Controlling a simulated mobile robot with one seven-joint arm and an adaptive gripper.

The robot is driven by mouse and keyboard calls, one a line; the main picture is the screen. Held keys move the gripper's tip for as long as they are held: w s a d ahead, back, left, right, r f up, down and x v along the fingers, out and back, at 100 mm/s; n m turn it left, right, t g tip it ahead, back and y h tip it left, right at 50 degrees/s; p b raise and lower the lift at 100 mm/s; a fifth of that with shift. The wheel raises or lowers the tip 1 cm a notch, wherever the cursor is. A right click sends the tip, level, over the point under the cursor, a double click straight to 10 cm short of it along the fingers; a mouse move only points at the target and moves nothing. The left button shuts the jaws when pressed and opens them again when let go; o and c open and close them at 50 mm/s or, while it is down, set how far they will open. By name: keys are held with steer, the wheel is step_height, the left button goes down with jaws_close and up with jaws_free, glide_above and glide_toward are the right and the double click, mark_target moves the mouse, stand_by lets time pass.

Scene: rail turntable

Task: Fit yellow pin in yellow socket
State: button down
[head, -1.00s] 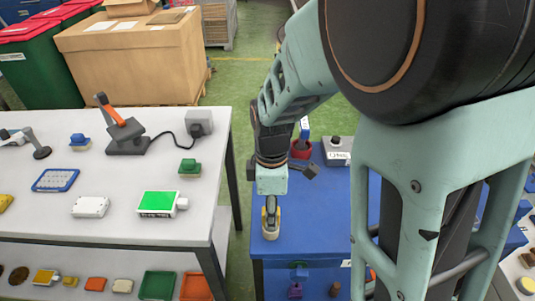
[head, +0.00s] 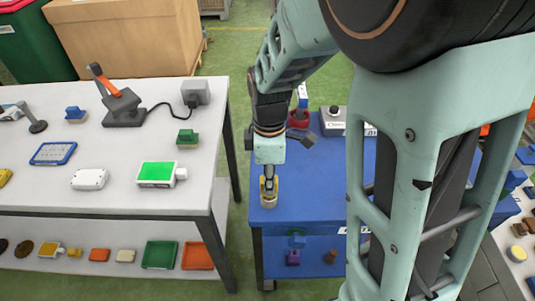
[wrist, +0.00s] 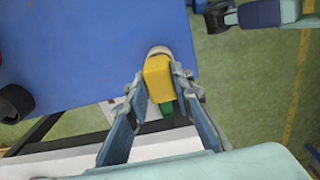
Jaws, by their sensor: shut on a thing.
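My gripper (head: 268,186) points down over the front left corner of the blue cart. It is shut on a yellow block (wrist: 158,80), which I take to be the yellow pin, held between the two fingers in the wrist view. A pale rounded part (wrist: 159,51) shows at the far end of the block. In the head view a pale, yellowish piece (head: 268,202) shows just under the fingertips; I cannot tell whether it rests on the cart top. I cannot make out a yellow socket for certain.
The blue cart (head: 310,185) carries a red round holder (head: 299,119) and a grey box (head: 333,122) behind my gripper. A gap of green floor separates it from the grey table (head: 120,195) at left, which bears several items, including a green block (head: 187,138).

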steer(key=shift+r+p, duration=0.45)
steer(key=shift+r, duration=0.25)
stand_by(0.6)
steer(key=shift+r+p, duration=2.15)
steer(key=shift+r, duration=0.85)
steer(key=shift+r+p, duration=1.85)
steer(key=shift+r, duration=0.65)
